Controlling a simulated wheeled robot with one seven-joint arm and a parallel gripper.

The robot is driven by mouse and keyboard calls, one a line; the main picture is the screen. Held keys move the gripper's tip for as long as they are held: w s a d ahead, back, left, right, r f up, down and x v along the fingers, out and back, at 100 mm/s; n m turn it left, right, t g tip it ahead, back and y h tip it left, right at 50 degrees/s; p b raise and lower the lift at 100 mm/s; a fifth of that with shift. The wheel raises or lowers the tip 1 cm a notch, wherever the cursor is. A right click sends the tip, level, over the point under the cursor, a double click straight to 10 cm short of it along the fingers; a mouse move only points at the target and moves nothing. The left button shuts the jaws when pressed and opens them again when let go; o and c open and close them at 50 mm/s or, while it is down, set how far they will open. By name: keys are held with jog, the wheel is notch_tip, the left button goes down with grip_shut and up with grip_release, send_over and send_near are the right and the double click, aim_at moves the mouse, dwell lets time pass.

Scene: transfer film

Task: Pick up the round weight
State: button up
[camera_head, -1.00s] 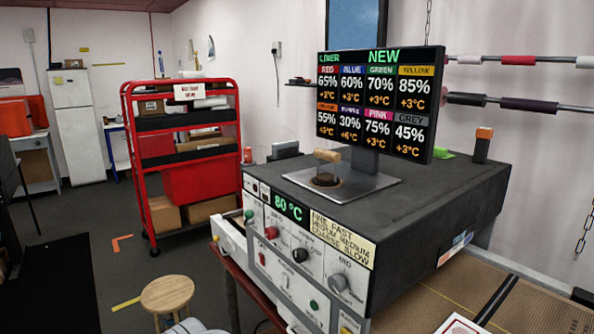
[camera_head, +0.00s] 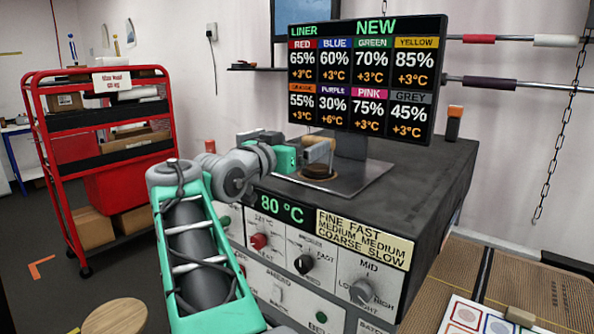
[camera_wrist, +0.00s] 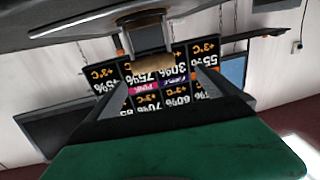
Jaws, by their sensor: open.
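The round weight (camera_head: 317,172) is a dark disc with a pale wooden handle. It stands on the grey plate on top of the machine, below the screen. My gripper (camera_head: 322,150) is beside it, reaching in from the left at handle height and partly covering it. In the wrist view the picture is upside down; the weight's wooden handle (camera_wrist: 152,68) shows just ahead of and between the open fingers (camera_wrist: 155,86). I cannot tell whether a finger touches the handle. The weight's base is at the top edge of that view.
A large screen (camera_head: 365,75) on a stand is close behind the weight. The machine (camera_head: 300,262) has knobs and an 80 °C display on its front. A red trolley (camera_head: 100,150) stands left. An orange-topped dark object (camera_head: 453,125) stands at the machine's right.

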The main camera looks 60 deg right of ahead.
aim_at(317, 138)
jog(key=d+p, duration=0.1)
jog(key=d, duration=0.1)
jog(key=s+d+p, duration=0.1)
jog(key=d, duration=0.2)
jog(key=d+p, duration=0.1)
jog(key=d, duration=0.1)
jog(key=shift+s+d, duration=0.2)
jog(key=shift+d, duration=0.2)
jog(key=shift+a, duration=0.1)
jog(key=c, duration=2.1)
jog(key=shift+r, duration=0.15)
grip_shut()
